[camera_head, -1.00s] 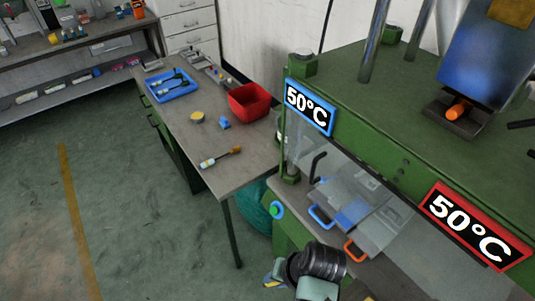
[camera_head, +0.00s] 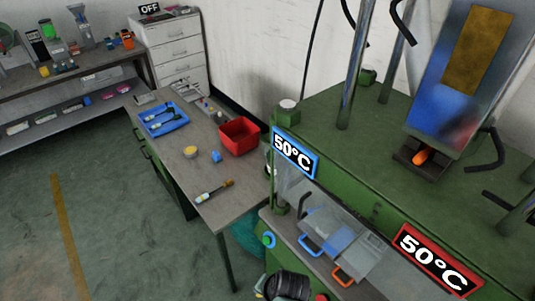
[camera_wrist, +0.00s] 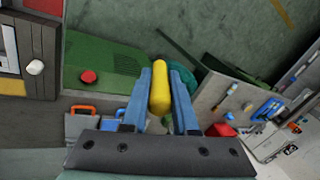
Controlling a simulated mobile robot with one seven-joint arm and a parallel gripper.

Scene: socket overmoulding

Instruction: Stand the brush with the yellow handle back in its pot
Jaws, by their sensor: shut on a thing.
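My gripper (camera_wrist: 165,72) is shut on a yellow handle (camera_wrist: 159,92), which shows between its two blue fingers in the wrist view. The brush's bristle end cannot be made out there. In the head view my wrist is at the bottom edge, mostly cut off, in front of the green press. A small round yellowish thing (camera_head: 190,152) stands on the grey table; I cannot tell whether it is the pot. The gripper is well apart from it.
The grey table (camera_head: 222,208) also bears a brush-like tool (camera_head: 214,192), a small blue piece (camera_head: 216,156), a red bin (camera_head: 239,136) and a blue tray (camera_head: 183,121) with dark tools. The green press (camera_head: 345,120) with 50°C signs stands at the right. Green floor is open at the left.

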